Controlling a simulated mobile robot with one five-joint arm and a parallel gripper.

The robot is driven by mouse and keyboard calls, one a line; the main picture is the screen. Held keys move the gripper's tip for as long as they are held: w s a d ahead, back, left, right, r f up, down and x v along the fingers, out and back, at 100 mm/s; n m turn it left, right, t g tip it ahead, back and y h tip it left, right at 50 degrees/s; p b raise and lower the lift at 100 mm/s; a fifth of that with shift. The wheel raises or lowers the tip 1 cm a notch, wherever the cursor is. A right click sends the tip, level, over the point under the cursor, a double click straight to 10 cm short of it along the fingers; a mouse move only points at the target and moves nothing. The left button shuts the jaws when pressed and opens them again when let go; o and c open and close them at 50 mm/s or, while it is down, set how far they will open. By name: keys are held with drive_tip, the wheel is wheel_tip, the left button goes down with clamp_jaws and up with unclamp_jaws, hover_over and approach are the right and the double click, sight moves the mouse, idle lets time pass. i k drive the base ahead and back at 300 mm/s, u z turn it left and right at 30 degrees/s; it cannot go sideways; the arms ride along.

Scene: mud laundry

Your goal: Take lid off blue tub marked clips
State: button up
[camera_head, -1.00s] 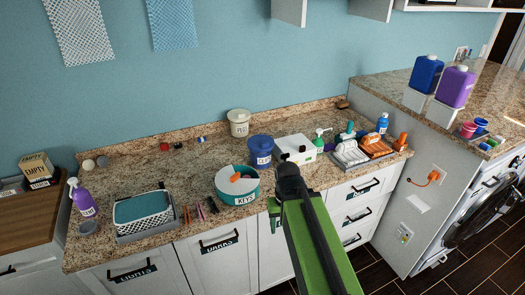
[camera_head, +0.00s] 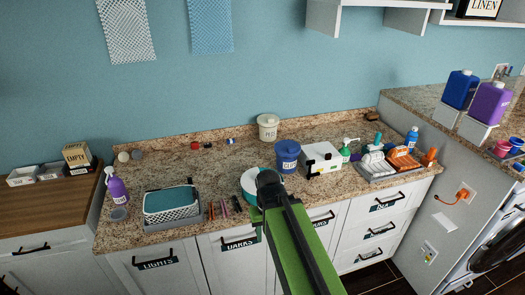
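The blue tub (camera_head: 287,158) stands upright on the granite counter, with a white label whose word is too small to read surely. Its blue lid (camera_head: 288,146) is on top. My gripper (camera_head: 268,178) is the dark end of my green arm. It is in front of and below the blue tub in the picture and covers part of a teal round tub (camera_head: 248,184). I see no object in it, and its fingers cannot be made out.
A cream tub (camera_head: 268,127) stands behind the blue tub. A white box (camera_head: 321,158) is close on its right, with a green pump bottle (camera_head: 346,150) beyond. A basket (camera_head: 171,204) and purple spray bottle (camera_head: 117,187) stand left. The counter's back left is mostly clear.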

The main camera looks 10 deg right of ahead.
sight(283, 149)
drive_tip(key=u, duration=0.95)
drive_tip(key=k, duration=0.15)
drive_tip(key=u, duration=2.95)
drive_tip(key=k, duration=1.9)
drive_tip(key=z, duration=1.65)
drive_tip(key=i, duration=1.05)
drive_tip(key=u, duration=0.15)
